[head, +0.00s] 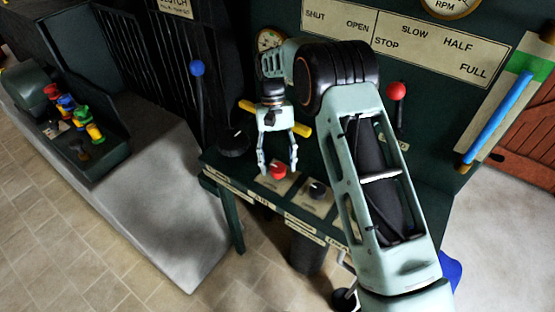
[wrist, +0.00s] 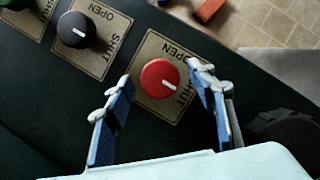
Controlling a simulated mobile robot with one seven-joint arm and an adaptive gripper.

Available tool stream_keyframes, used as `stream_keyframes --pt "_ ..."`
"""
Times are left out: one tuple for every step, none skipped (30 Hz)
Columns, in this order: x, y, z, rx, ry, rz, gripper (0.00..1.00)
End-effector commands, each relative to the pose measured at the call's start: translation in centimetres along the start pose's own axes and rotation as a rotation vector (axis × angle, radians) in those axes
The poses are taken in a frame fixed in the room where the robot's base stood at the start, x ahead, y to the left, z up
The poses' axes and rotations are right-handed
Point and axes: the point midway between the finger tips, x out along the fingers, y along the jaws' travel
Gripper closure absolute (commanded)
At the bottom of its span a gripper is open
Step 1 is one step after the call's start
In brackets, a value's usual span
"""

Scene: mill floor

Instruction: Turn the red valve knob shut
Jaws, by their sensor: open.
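The red valve knob (wrist: 160,78) sits on a tan plate (wrist: 150,51) marked OPEN and SHUT. Its white pointer line slants toward the word SHUT, as far as the wrist view shows. In the head view the red knob (head: 277,171) is on the panel shelf, just below my gripper (head: 278,170). My gripper (wrist: 168,92) is open, with one blue-padded finger on each side of the knob in the wrist view. Neither finger clearly touches it.
A black knob (wrist: 75,29) on a similar plate is beside the red one. A large dark knob (head: 233,142) stands left of my gripper. A blue-topped lever (head: 197,69) and a red-topped lever (head: 396,91) rise behind.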

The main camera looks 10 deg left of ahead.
Motion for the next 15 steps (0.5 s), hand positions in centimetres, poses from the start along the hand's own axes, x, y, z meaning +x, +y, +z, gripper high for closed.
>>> stream_keyframes --pt "-0.2 0.0 0.0 0.0 0.001 0.0 0.49" --pt "-0.3 0.0 0.0 0.0 0.001 0.0 0.49" --pt "-0.7 0.0 0.0 0.0 0.001 0.0 0.49" --pt "-1.1 0.0 -0.1 0.0 0.002 0.0 0.49" --pt "-1.5 0.0 -0.1 0.0 0.004 0.0 0.49" --pt "-2.2 0.0 -0.1 0.0 0.004 0.0 0.49" --pt "-2.8 0.0 -0.1 0.0 0.005 0.0 0.49" --pt "-3.3 0.0 -0.1 0.0 0.004 0.0 0.49" --pt "-4.1 0.0 -0.1 0.0 0.005 0.0 0.49" --pt "-4.8 0.0 -0.1 0.0 0.005 0.0 0.49" --pt "-5.4 0.0 -0.1 0.0 0.005 0.0 0.49" --pt "-6.1 0.0 -0.1 0.0 0.004 0.0 0.49" --pt "-6.6 0.0 -0.1 0.0 0.004 0.0 0.49" --pt "-7.2 0.0 -0.1 0.0 0.004 0.0 0.49" --pt "-7.8 0.0 -0.1 0.0 0.004 0.0 0.49"
